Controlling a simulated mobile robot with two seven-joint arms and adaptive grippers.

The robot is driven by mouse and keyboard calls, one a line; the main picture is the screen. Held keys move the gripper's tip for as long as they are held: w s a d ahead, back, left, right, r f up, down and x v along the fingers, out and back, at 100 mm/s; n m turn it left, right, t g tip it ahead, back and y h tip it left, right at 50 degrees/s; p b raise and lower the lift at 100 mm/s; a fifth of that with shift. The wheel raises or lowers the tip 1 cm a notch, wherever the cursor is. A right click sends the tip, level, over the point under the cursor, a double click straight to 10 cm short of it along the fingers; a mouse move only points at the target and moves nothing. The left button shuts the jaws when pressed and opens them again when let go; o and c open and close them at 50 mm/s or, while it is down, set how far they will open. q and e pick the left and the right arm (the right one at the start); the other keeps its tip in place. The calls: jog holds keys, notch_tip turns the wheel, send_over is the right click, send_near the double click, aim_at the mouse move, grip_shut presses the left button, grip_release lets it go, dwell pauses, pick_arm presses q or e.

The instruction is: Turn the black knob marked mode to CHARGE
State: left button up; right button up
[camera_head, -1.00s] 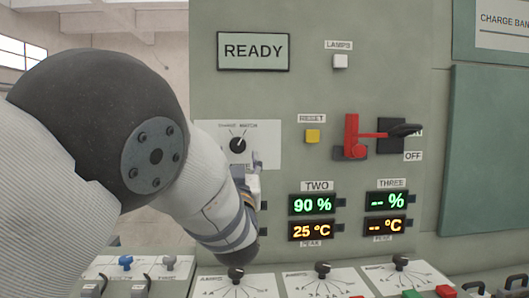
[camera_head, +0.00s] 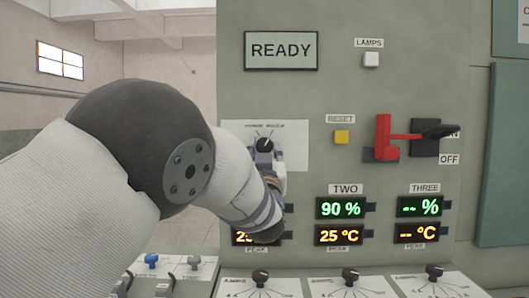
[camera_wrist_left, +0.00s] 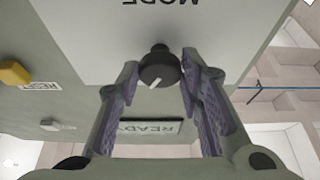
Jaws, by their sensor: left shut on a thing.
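The black mode knob (camera_head: 264,144) sits on a white plate (camera_head: 297,140) on the grey-green panel, below the READY sign. In the left wrist view, upside down, the knob (camera_wrist_left: 160,67) is near the MODE lettering (camera_wrist_left: 160,3), and its white pointer line slants to the lower left, toward the READY side. My left gripper (camera_head: 266,156) comes up from below; in the left wrist view its two fingers (camera_wrist_left: 160,78) stand on both sides of the knob, shut on it. The small position lettering above the knob is too blurred to read now. My right gripper is not in view.
Displays (camera_head: 340,208) sit below. A sloping desk with several knobs (camera_head: 350,276) runs along the bottom. My left arm covers the lower left.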

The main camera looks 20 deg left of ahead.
pick_arm(q)
jog(key=shift+n, duration=0.4)
jog(key=n+g+y, duration=0.1)
jog(key=n, duration=0.1)
jog(key=n+y, duration=0.1)
jog(key=n, duration=0.2)
jog(key=n+g+y, duration=0.1)
jog(key=n+y, duration=0.1)
jog(key=n, duration=0.1)
jog(key=shift+w+d+g, duration=0.1)
jog(key=shift+d+g, duration=0.15)
jog(key=shift+g, duration=0.05)
jog(key=n+g, duration=0.1)
jog(key=n, duration=0.2)
jog(key=n+g+y, duration=0.1)
jog(key=n, duration=0.3)
jog(key=shift+d+r+g+y+p, duration=0.2)
jog(key=shift+g+y+p, duration=0.1)
jog(key=shift+g, duration=0.1)
jog(key=shift+n, duration=0.3)
jog(key=o, duration=1.2)
jog(key=shift+w, duration=0.1)
jog(key=shift+c, duration=0.2)
jog(key=v, duration=1.2)
